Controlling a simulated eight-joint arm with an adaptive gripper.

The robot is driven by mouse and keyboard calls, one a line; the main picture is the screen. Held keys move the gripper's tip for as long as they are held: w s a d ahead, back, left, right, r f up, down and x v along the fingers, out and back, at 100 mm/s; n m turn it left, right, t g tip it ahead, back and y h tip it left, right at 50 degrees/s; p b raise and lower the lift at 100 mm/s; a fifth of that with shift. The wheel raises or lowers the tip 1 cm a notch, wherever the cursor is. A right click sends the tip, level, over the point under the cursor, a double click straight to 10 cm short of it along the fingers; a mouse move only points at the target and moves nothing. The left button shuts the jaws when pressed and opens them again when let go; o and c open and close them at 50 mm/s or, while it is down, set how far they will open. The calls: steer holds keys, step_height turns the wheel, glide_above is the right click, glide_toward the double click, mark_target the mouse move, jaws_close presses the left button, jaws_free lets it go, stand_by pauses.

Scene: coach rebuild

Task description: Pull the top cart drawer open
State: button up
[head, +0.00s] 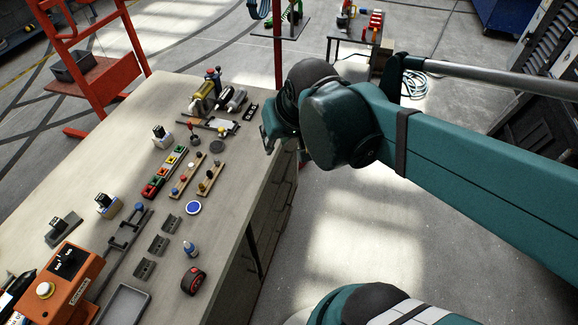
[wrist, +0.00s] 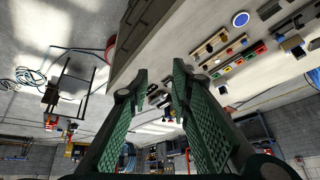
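The drawer fronts (head: 272,205) are dark panels under the right edge of the pale worktop in the head view, seen at a steep angle. My arm hides part of that side. I cannot clearly tell the top drawer's handle. In the wrist view, which is turned over, the dark drawer fronts (wrist: 145,28) show at the top, beyond the fingertips. My gripper (head: 268,138) is at the worktop's right edge, near its far end, in the head view. In the wrist view my gripper (wrist: 160,85) has its two green fingers apart, with nothing between them.
The worktop (head: 110,160) carries several small parts, a blue-topped disc (head: 193,208), a red-and-black round tool (head: 194,281) and an orange box (head: 68,272). A red frame (head: 95,60) stands at the far left. The floor (head: 365,225) right of the worktop is clear.

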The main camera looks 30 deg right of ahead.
steer(key=w+d+f+m+g+b, duration=0.2)
steer(key=w+d+f+m+b, duration=0.4)
steer(key=w+f, duration=0.65)
steer(key=m+g+y+b, duration=0.1)
steer(key=g+y+b, duration=0.1)
steer(key=b, duration=0.2)
glide_toward(288, 167)
steer(key=shift+w+a, duration=0.1)
steer(key=shift+w, duration=0.15)
steer(key=shift+b+x, duration=0.6)
steer(key=shift+x, duration=3.2)
steer(key=shift+s, duration=0.1)
steer(key=shift+c, duration=0.2)
jaws_close()
